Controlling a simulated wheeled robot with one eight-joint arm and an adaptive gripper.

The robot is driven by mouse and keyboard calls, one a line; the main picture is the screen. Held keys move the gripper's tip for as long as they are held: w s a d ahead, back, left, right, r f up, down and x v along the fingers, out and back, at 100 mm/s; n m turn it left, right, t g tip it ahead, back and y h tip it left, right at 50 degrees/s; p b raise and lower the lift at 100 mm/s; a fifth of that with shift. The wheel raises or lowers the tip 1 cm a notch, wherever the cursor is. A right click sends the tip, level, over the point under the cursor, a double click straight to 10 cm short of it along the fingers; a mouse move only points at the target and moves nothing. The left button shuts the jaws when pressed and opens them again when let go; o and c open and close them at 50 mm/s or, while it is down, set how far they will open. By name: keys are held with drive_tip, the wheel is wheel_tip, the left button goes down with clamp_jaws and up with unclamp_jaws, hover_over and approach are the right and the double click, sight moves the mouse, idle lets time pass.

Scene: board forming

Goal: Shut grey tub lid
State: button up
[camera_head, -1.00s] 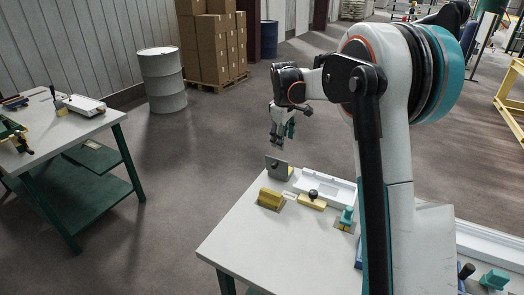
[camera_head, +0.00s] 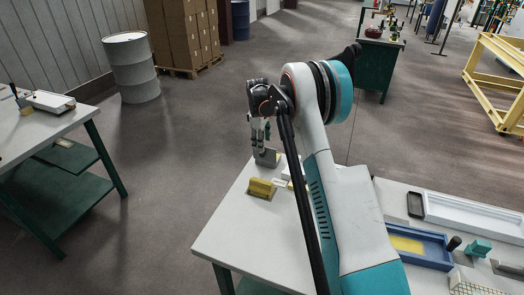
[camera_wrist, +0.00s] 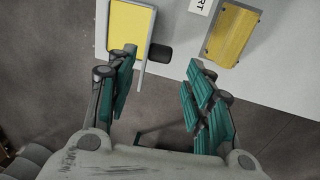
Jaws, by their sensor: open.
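The grey tub lid (camera_head: 267,157) looks like a grey panel standing raised at the far left corner of the near table in the head view; my arm hides part of it. In the wrist view, a grey-rimmed tub with a yellow inside (camera_wrist: 130,28) lies at the table edge, a dark tab beside it. A thin grey strip below it may be the lid seen edge-on; I cannot tell. My gripper (camera_wrist: 162,72) is open and empty, its fingers pointing toward the tub. In the head view my gripper (camera_head: 264,135) hangs just above the lid; contact cannot be told.
A yellow block (camera_head: 262,188) sits on the near table (camera_head: 235,235) close to the lid; it also shows in the wrist view (camera_wrist: 232,36). A white label lies between. A blue tray (camera_head: 440,251) and white tray (camera_head: 470,215) lie right. The table's front left is clear.

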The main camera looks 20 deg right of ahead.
sight(263, 156)
drive_tip(key=f, duration=0.5)
drive_tip(key=shift+w+d+f, duration=0.3)
drive_tip(key=shift+c, duration=0.4)
clamp_jaws()
